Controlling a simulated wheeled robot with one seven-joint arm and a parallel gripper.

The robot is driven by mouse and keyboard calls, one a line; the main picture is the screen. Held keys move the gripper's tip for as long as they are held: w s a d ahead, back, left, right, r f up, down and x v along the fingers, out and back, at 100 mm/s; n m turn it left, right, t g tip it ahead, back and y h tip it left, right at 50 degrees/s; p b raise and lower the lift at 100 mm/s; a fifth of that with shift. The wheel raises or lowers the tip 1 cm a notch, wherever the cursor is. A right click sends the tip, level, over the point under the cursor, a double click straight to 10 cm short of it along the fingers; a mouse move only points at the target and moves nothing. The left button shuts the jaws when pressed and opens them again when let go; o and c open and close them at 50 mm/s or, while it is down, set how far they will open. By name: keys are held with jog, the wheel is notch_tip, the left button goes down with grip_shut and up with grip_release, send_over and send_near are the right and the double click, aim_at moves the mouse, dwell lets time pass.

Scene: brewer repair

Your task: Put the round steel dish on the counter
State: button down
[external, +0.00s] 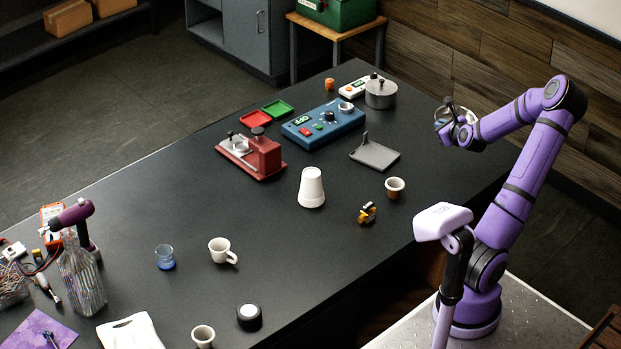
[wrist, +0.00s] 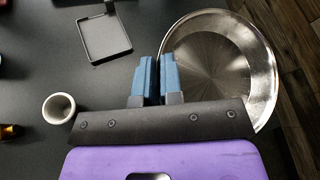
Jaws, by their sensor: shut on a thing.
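The round steel dish (wrist: 210,62) is a shallow, shiny bowl with a wide rim. My gripper (wrist: 150,78) is shut on its left rim, with the blue fingers close together. The dish covers part of the view right of the fingers. In the external view, my gripper (external: 452,122) is raised near the counter's right edge, and the dish (external: 440,115) is small and partly hidden by the gripper. The dark counter (external: 330,255) lies below; in the wrist view it fills the left side, with wooden floor beyond the dish.
A grey tray (external: 375,153) and a brown-and-white cup (external: 395,187) stand nearest on the counter. A lidded steel pot (external: 380,92), blue scale (external: 323,125), white foam cup (external: 311,188) and small yellow-black item (external: 367,212) stand around. Bare counter lies front of centre.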

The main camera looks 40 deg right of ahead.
jog(key=w+a+n+y, duration=0.3)
jog(key=w+a, duration=0.4)
jog(key=a, duration=0.3)
jog(key=w+a+n+y, duration=0.25)
jog(key=w+a, duration=0.45)
jog(key=a, duration=0.4)
jog(key=w+a+n+g+y, duration=0.1)
jog(key=w+a+n+y, duration=0.15)
jog(key=a, duration=0.85)
jog(key=w+a+n+g+y, duration=0.2)
jog(key=a+y, duration=0.1)
jog(key=a, duration=0.9)
jog(key=n+g+y, duration=0.5)
jog(key=n+g, duration=0.4)
jog(key=n, duration=0.2)
send_over(212, 312)
jog(key=shift+f, duration=7.65)
